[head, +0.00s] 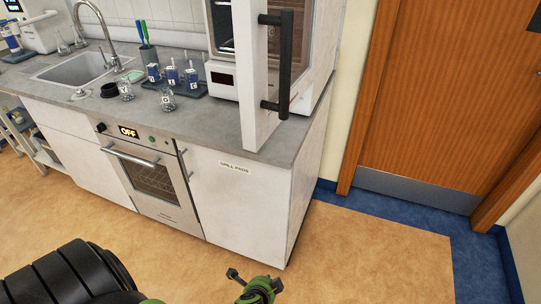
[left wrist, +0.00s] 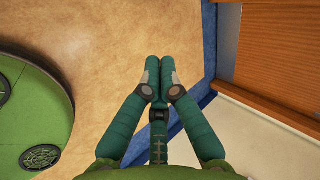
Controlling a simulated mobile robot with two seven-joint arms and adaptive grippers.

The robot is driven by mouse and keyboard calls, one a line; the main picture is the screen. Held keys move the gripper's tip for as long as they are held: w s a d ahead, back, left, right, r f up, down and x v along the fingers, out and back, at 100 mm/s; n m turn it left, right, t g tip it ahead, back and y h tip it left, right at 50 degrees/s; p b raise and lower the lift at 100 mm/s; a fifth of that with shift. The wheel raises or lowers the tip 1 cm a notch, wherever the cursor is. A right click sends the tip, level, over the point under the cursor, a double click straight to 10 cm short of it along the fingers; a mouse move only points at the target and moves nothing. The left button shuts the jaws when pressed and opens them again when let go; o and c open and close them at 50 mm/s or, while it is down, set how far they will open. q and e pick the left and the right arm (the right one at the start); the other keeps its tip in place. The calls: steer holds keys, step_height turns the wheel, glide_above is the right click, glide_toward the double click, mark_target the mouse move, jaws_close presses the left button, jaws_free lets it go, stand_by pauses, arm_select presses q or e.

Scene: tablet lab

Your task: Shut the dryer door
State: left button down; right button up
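The dryer (head: 223,78) is a white box with a dark, racked inside, standing at the right end of the counter in the head view. Its door (head: 260,112) stands open, swung out toward me. I see the door's thick white free edge, and a black upright handle (head: 286,62) on its right-hand face. My left gripper (left wrist: 156,66) has its teal fingers together with nothing between them, over bare floor in the left wrist view and away from the door. A small green and dark part of mine shows at the bottom of the head view. My right gripper cannot be made out.
The grey counter (head: 215,122) carries a sink (head: 75,68), flasks and blue-labelled bottles. Below it are a shut oven (head: 152,182) reading OFF and a white cupboard (head: 243,205). A wooden room door (head: 450,100) is at the right. The tan floor (head: 365,255) in front is clear.

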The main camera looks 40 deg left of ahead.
arm_select(q)
steer(key=w+d+r+m+t+y, duration=0.1)
steer(key=w+r+m+t, duration=0.35)
steer(key=r, duration=1.15)
step_height(320, 180, up, 27)
steer(key=s+n+t+y+p, duration=0.2)
steer(key=n+t+y, duration=0.1)
steer(key=t, duration=0.1)
steer(key=w+a+p, duration=0.4)
steer(key=w+a, duration=0.3)
steer(key=w, duration=0.1)
steer(key=shift+w+a+r, duration=0.2)
steer(key=shift+a+r, duration=0.05)
steer(key=shift+r, duration=0.05)
arm_select(e)
step_height(320, 180, up, 6)
steer(key=s+d, duration=0.1)
steer(key=shift+r, duration=0.2)
steer(key=shift+d, duration=0.25)
arm_select(q)
steer(key=shift+a, duration=0.1)
arm_select(e)
steer(key=shift+f, duration=0.1)
